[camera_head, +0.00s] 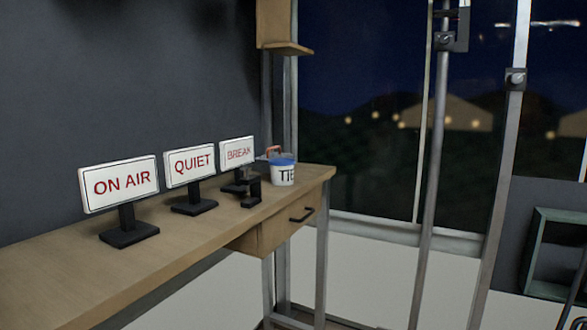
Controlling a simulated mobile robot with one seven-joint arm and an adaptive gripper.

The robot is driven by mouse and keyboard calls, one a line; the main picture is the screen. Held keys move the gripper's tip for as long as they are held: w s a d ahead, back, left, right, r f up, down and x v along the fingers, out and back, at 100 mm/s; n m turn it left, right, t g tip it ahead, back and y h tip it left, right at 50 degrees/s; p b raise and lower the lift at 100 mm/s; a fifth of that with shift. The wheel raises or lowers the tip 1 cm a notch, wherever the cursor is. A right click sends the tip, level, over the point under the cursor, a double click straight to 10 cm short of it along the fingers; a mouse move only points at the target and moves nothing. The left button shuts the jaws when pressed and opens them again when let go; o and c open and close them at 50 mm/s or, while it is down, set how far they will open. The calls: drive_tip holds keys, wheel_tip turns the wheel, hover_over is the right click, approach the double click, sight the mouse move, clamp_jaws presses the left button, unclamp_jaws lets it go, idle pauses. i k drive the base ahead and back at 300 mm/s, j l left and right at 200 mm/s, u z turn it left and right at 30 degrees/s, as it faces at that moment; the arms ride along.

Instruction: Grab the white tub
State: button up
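A white tub (283,175) with a blue top and dark lettering, partly readable as "TIE", stands upright near the far right end of the wooden desk (215,237). A small dark object (250,188) stands just left of it and in front of the BREAK sign; I cannot tell what it is. A small reddish item (273,151) shows behind the tub, mostly hidden. My gripper is not in this view.
Signs reading ON AIR (120,182), QUIET (189,165) and BREAK (237,151) stand in a row on black bases. A drawer (290,220) is under the desk. Metal poles (430,180) rise at right. The desk's front strip is clear.

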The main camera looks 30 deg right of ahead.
sight(281, 169)
drive_tip(key=i+l, duration=0.15)
drive_tip(key=l, duration=0.25)
drive_tip(key=i+l, duration=0.15)
drive_tip(key=l, duration=0.25)
drive_tip(key=i+l, duration=0.15)
drive_tip(key=l, duration=0.25)
drive_tip(key=i+l, duration=0.2)
drive_tip(key=l, duration=0.2)
drive_tip(key=i+l, duration=0.15)
drive_tip(key=l, duration=0.25)
drive_tip(key=i+l, duration=0.15)
drive_tip(key=l, duration=0.25)
drive_tip(key=i+l, duration=0.1)
drive_tip(key=l, duration=0.5)
drive_tip(key=i+l, duration=0.1)
drive_tip(key=l, duration=1.5)
drive_tip(key=k, duration=0.05)
